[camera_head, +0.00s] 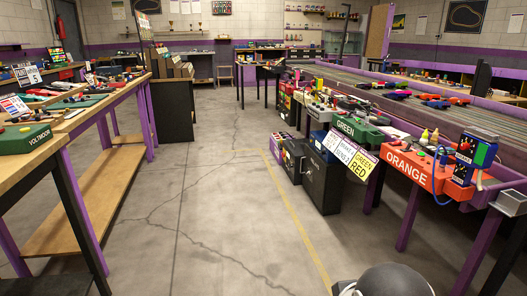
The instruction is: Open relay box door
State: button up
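No box in view carries a readable "relay" label, so I cannot tell for certain which is the relay box. A dark grey box (326,186) stands on the floor beside the track table, with a small detail on its front; it looks shut. My gripper is not in view; only a dark rounded part, likely of my own arm, shows at the bottom edge.
The purple-framed track table (409,203) runs along the right, with an orange box (411,168) and a green box (358,132) on its near side. A workbench (88,122) lines the left. The cracked concrete aisle (213,210) between is clear.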

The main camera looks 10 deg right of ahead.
aim_at(315, 183)
jog(key=i+z, duration=0.3)
jog(key=i, duration=2)
jog(key=i+u, duration=0.15)
jog(key=i, duration=0.35)
jog(key=i+l+u, duration=0.15)
jog(key=i, duration=0.3)
jog(key=i+l+u, duration=0.15)
jog(key=i, duration=0.3)
